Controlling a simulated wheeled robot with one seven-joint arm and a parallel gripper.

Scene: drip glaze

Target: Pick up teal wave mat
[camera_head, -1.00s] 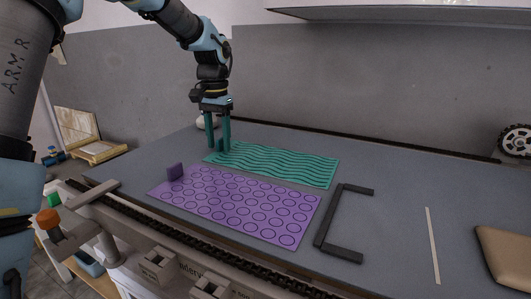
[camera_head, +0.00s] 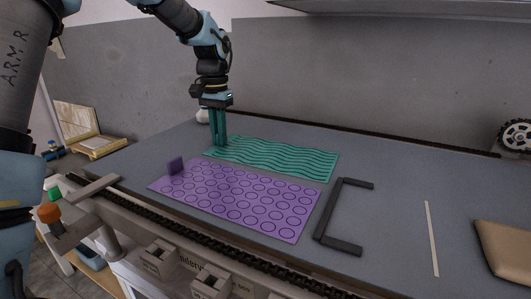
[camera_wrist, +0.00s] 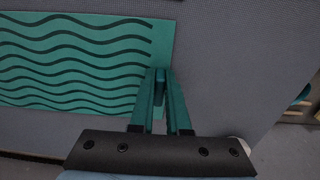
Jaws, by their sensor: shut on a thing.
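The teal wave mat (camera_head: 275,158) lies flat on the grey table behind the purple mat, with dark wavy lines across it. It also shows in the wrist view (camera_wrist: 70,62) at the left. My gripper (camera_head: 219,143) is at the mat's left end, fingers pointing down. In the wrist view my gripper (camera_wrist: 160,80) is shut at the mat's end, on a small upright teal tab (camera_wrist: 160,76). The fingers hide most of the tab. The mat rests on the table.
A purple mat (camera_head: 240,202) with circles and an upright tab lies in front. A dark bracket (camera_head: 326,215) lies to its right. A pale strip (camera_head: 432,238) and a tan pad (camera_head: 508,250) lie farther right. A wall stands behind the table.

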